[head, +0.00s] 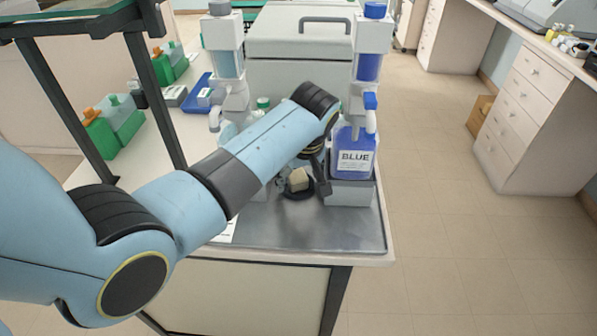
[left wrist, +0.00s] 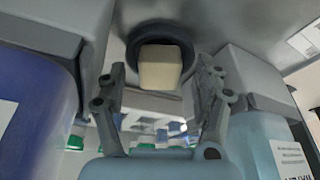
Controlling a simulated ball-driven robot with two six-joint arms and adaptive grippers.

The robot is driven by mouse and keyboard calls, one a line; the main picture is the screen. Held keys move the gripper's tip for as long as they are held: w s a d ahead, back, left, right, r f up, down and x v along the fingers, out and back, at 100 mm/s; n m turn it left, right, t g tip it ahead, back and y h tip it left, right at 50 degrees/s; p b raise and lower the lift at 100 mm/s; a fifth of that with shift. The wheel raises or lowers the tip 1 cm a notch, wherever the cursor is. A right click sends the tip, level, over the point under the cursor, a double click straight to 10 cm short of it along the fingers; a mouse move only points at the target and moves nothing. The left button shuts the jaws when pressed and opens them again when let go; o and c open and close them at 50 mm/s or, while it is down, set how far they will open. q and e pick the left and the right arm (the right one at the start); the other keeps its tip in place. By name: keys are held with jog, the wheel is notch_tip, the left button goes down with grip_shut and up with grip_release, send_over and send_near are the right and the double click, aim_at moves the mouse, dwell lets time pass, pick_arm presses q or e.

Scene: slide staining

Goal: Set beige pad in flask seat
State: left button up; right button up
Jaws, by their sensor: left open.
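The beige pad (head: 299,178) is a small block at the dark round flask seat (head: 296,194), on the metal tray between the two bottle stands. In the left wrist view the pad (left wrist: 160,68) overlaps the dark ring of the seat (left wrist: 160,28); I cannot tell how deep it sits. My left gripper (head: 306,181) reaches down over the seat. Its fingers (left wrist: 161,76) are open, one on each side of the pad, with visible gaps. My left arm hides part of the seat area in the head view. My right gripper is not in view.
A blue bottle labelled BLUE (head: 354,152) stands close right of the seat. A pale blue bottle (left wrist: 265,145) shows on the other side in the left wrist view. The metal tray (head: 310,230) is clear in front. A grey box (head: 300,45) stands behind.

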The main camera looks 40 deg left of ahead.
pick_arm(q)
jog(key=v, duration=1.2)
